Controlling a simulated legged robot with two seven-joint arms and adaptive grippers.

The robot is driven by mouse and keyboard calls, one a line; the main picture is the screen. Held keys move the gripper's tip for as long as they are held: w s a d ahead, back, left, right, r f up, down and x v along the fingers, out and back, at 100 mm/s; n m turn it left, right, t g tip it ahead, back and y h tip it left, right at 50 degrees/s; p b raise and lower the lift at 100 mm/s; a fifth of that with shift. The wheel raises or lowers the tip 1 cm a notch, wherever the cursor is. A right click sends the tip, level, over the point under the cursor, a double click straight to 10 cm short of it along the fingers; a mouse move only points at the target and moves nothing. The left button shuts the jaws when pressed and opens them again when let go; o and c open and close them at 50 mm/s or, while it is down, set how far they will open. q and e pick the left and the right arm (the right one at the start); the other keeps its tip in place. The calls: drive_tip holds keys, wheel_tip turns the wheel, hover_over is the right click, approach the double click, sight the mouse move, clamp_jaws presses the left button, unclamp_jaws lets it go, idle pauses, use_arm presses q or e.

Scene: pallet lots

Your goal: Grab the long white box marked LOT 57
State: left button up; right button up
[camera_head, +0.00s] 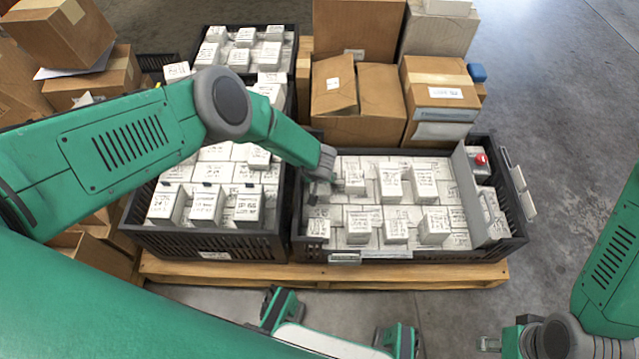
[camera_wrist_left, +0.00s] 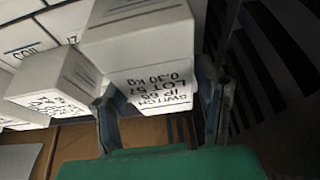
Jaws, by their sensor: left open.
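A long white box (camera_wrist_left: 150,45) in the left wrist view has upside-down print that reads SWITCH, LOT 57 and 0.30 KG. My left gripper (camera_wrist_left: 160,108) is open, with one finger on each side of this box's printed end. I cannot tell whether the fingers touch it. In the head view my left gripper (camera_head: 320,188) is at the left side of the right-hand black crate (camera_head: 400,250), among white boxes. I cannot single out the LOT 57 box there. My right gripper (camera_head: 490,343) is at the lower right over the floor, small and partly seen.
Another white box (camera_wrist_left: 50,85) stands close to the left of the LOT 57 box. The left-hand black crate (camera_head: 205,243) also holds several white boxes. Both crates sit on a wooden pallet (camera_head: 430,275). Brown cartons (camera_head: 355,105) stand behind. The grey floor (camera_head: 570,110) at right is clear.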

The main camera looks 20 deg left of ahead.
use_arm(q)
drive_tip(key=shift+d, duration=0.2)
drive_tip(key=shift+f, duration=0.15)
drive_tip(key=shift+a, duration=0.1)
idle(0.4)
drive_tip(key=c, duration=1.1)
